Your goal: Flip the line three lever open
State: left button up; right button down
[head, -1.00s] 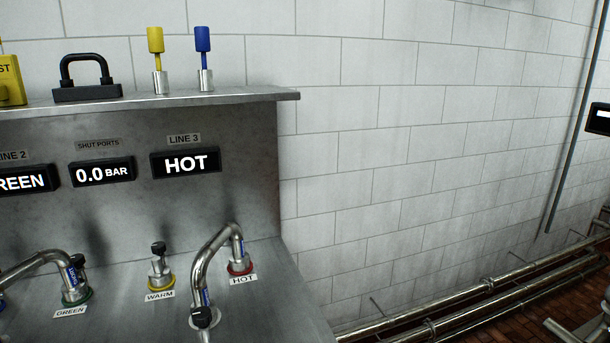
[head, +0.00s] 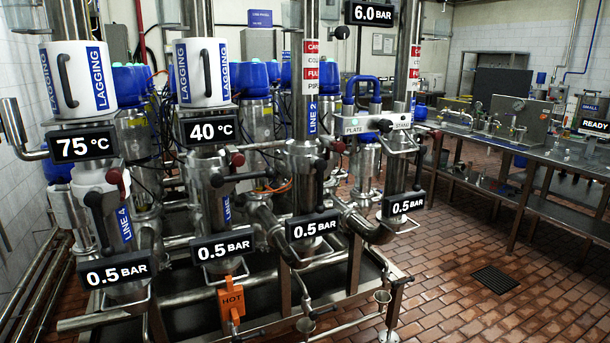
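In the head view, a stand of several upright steel pipes fills the left and middle. The pipe between the ones marked LINE 4 and LINE 2 carries a blue tag (head: 227,210) whose number is too small to read. A black lever (head: 243,177) sits on this pipe, lying roughly sideways with its black knob at the left end. A 0.5 BAR display (head: 222,247) hangs below it. The LINE 4 lever (head: 99,222) and the LINE 2 lever (head: 319,182) both hang down along their pipes. Neither gripper is in view.
White LAGGING sleeves (head: 201,72) wrap two pipes. A steel bench (head: 545,160) stands at the right. The brick floor (head: 440,275) is clear there, with a drain grate (head: 495,279).

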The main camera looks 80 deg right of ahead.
aim_at(216, 180)
jog(key=z, duration=2.15)
